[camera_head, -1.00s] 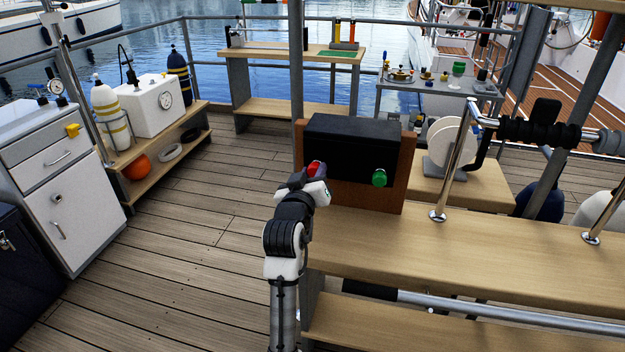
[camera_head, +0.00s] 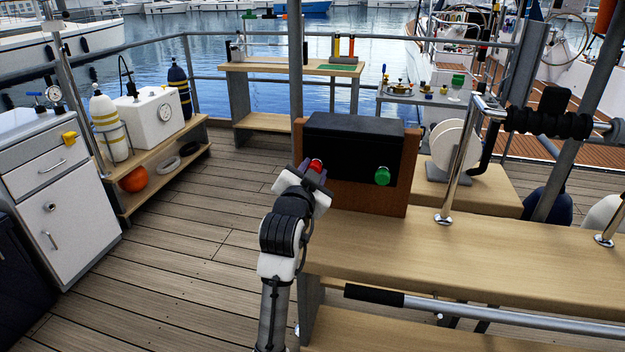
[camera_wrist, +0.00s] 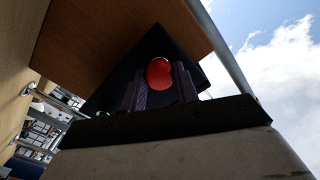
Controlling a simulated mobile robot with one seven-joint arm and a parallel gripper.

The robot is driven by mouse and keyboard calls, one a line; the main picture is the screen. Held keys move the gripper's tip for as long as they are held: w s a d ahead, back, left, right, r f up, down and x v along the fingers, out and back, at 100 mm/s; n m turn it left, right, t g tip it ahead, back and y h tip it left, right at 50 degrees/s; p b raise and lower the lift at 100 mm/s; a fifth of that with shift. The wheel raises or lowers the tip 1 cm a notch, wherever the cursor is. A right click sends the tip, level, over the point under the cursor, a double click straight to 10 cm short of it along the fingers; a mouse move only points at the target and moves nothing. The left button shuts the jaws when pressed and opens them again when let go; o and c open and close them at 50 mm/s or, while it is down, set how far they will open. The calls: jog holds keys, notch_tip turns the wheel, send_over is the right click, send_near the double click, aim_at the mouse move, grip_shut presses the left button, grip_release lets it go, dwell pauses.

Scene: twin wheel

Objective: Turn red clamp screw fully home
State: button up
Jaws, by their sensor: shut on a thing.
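The red clamp screw (camera_head: 316,165) sits on the left part of the front of a black box held in a brown wooden frame (camera_head: 411,165). My gripper (camera_head: 312,173) is at the red screw, with its fingers on either side of it. In the wrist view the round red knob (camera_wrist: 159,73) lies between the two dark fingers (camera_wrist: 162,88), and the gripper is shut on it. The knob's far side and its shaft are hidden. A green knob (camera_head: 382,176) sits on the right of the same black box (camera_head: 350,135), clear of the gripper.
The wooden bench (camera_head: 450,248) carries the framed box. Chrome posts (camera_head: 459,160) stand to the right, and a white reel (camera_head: 447,150) is behind. A white cabinet (camera_head: 60,190) and a shelf with tanks are at the left. The deck (camera_head: 190,240) left of my arm is clear.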

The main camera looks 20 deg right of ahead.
jog(key=m+b, duration=0.2)
jog(key=m, duration=0.2)
jog(key=shift+f+m+b, duration=0.1)
jog(key=shift+m+b, duration=0.2)
jog(key=shift+m, duration=0.1)
dwell(0.5)
jog(key=o, duration=1)
jog(key=shift+c, duration=0.2)
jog(key=shift+s, duration=0.1)
jog(key=b+v, duration=0.2)
jog(key=v, duration=1.1)
jog(key=shift+s+a, duration=0.25)
jog(key=shift+a, duration=0.05)
